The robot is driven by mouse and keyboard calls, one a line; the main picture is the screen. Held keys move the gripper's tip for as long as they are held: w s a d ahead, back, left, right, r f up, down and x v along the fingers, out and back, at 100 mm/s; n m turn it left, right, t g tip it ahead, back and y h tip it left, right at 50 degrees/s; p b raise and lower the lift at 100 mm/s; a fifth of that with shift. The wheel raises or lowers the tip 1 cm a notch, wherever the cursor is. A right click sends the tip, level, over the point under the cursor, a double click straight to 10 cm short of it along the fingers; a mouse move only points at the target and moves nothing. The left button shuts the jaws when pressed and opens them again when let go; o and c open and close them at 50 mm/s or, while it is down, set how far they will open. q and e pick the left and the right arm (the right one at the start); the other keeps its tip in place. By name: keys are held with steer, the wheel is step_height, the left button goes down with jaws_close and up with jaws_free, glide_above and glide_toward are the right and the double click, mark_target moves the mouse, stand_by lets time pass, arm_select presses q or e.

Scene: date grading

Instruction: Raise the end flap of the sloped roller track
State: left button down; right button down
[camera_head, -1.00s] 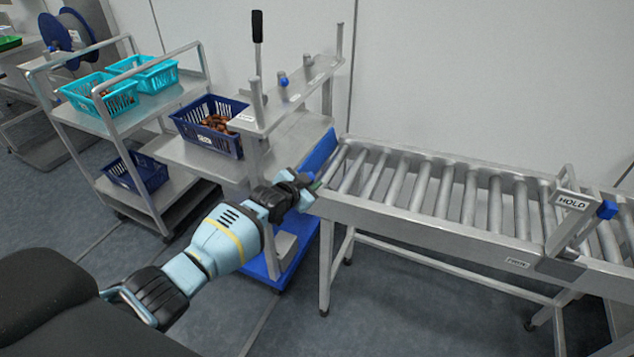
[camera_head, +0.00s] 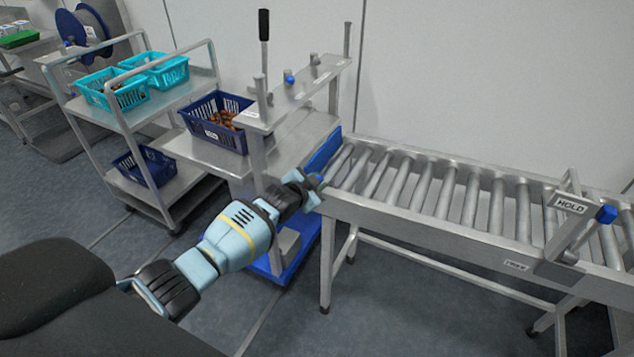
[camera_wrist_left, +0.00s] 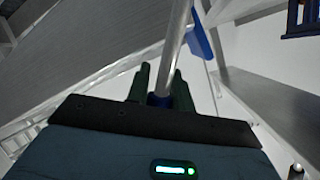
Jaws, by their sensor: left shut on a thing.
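The sloped roller track (camera_head: 430,226) runs across the right half of the head view. A blue panel (camera_head: 325,152), which looks like its end flap, stands tilted at the track's left end. My left gripper (camera_head: 314,186) is at the near corner of that end, beside the panel. In the left wrist view, the fingers of my left gripper (camera_wrist_left: 160,80) are shut on a metal rod (camera_wrist_left: 176,45) with a blue end. A blue piece (camera_wrist_left: 199,36) shows beside the rod. Whether rod and panel are joined is unclear. My right gripper is out of view.
A metal stand holds a dark blue basket (camera_head: 214,136) of dates, just left of the track. A cart (camera_head: 187,92) with turquoise baskets is further left. A gate marked HOLD (camera_head: 570,205) with a blue knob crosses the track at right.

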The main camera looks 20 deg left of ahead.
arm_select(q)
steer(key=c, duration=1.2)
jaws_free()
steer(key=shift+r, duration=0.1)
steer(key=shift+c, duration=0.2)
steer(key=shift+s+r+p, duration=0.3)
steer(key=shift+s, duration=0.25)
steer(key=p+v, duration=0.2)
steer(key=v, duration=0.4)
steer(key=shift+s, duration=0.3)
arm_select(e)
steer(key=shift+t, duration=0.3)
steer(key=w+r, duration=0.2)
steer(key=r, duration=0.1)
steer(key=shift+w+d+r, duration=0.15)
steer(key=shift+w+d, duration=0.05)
